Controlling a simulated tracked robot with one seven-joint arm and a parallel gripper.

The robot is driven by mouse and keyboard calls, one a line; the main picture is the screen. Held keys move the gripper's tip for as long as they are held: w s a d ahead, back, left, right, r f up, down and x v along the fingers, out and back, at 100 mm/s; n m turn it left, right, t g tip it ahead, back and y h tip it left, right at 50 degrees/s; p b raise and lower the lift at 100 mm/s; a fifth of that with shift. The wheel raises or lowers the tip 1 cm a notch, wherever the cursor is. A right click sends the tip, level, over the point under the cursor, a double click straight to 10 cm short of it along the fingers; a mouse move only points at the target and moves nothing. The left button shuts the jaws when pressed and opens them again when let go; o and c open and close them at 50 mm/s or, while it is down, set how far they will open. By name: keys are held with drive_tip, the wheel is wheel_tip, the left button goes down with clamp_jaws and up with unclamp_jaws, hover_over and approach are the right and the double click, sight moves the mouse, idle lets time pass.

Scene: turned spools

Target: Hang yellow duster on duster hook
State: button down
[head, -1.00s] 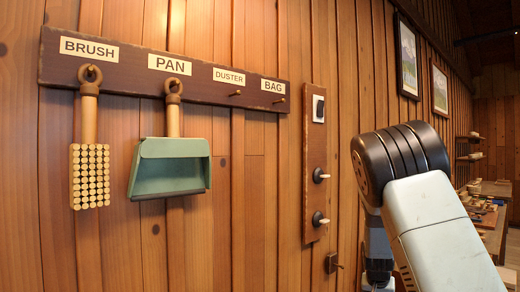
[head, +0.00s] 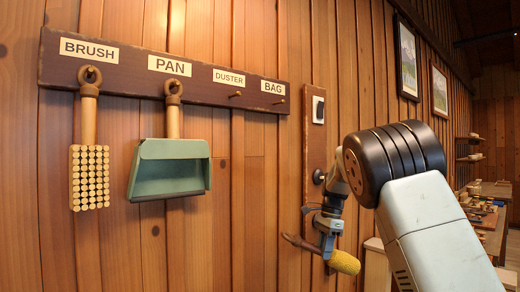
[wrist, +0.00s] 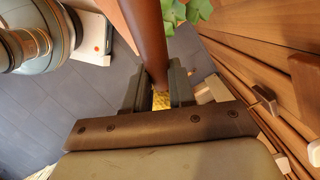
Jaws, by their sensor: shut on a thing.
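The yellow duster has a brown handle (head: 301,243) pointing left and a fuzzy yellow head (head: 345,263) at the lower right. My gripper (head: 328,228) is shut on the duster and holds it tilted in front of the wall, below and right of the rack. In the wrist view the brown handle (wrist: 147,35) runs up from between the fingers (wrist: 157,82), with a bit of yellow (wrist: 162,101) showing between them. The duster hook (head: 236,94), a small peg under the DUSTER label (head: 229,77), is empty.
The dark rack board (head: 130,74) carries a brush (head: 89,160) and a green pan (head: 170,166) on their hooks. The bag hook (head: 279,101) is empty. A vertical board with a switch (head: 318,110) and knobs stands right of the rack, partly behind my arm.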

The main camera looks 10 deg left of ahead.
drive_tip(key=s+a+r+m+y, duration=0.1)
drive_tip(key=a+r, duration=0.1)
drive_tip(key=r, duration=0.1)
drive_tip(key=s+a+r+m+y, duration=0.1)
drive_tip(key=a+r+m+y, duration=0.1)
drive_tip(key=r, duration=0.1)
drive_tip(key=s+a+r+m+t+y, duration=0.1)
drive_tip(key=a+r+m, duration=0.1)
drive_tip(key=r, duration=0.1)
drive_tip(key=shift+a, duration=0.1)
drive_tip(key=s+a+r+m+t+y, duration=0.2)
drive_tip(key=s+a+r+t, duration=0.15)
drive_tip(key=s+r, duration=0.4)
drive_tip(key=s+a+r+m+t+y, duration=0.2)
drive_tip(key=s+a+r+y, duration=0.15)
drive_tip(key=r, duration=0.65)
drive_tip(key=s+a+r+m+t+y, duration=0.2)
drive_tip(key=s+a+r, duration=0.2)
drive_tip(key=s+r, duration=0.3)
drive_tip(key=w+a, duration=0.8)
drive_tip(key=shift+f+h, duration=0.15)
drive_tip(key=shift+h, duration=0.1)
drive_tip(key=c, duration=0.9)
unclamp_jaws()
drive_tip(key=shift+o, duration=0.2)
drive_tip(key=shift+s+d, duration=0.1)
